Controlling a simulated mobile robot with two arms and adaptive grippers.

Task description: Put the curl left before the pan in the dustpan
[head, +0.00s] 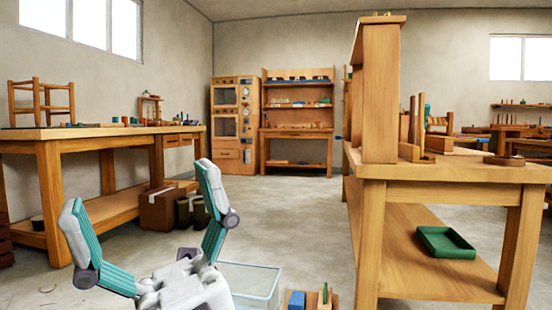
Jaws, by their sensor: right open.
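My right gripper (138,190) is in the lower left, with its two teal-lined fingers spread wide apart and nothing between them. A small thin pale curl (47,289) seems to lie on the floor at the lower left, left of and apart from the gripper; it is too small to make out well. I see no clear dustpan. A shallow green tray (446,243) lies on the lower shelf of the right bench, and I cannot tell whether it is the pan. My left gripper is not in view.
A clear bin (249,285) and a wooden holder (310,299) are at the bottom. The right workbench (455,172) blocks that side. The middle floor is clear.

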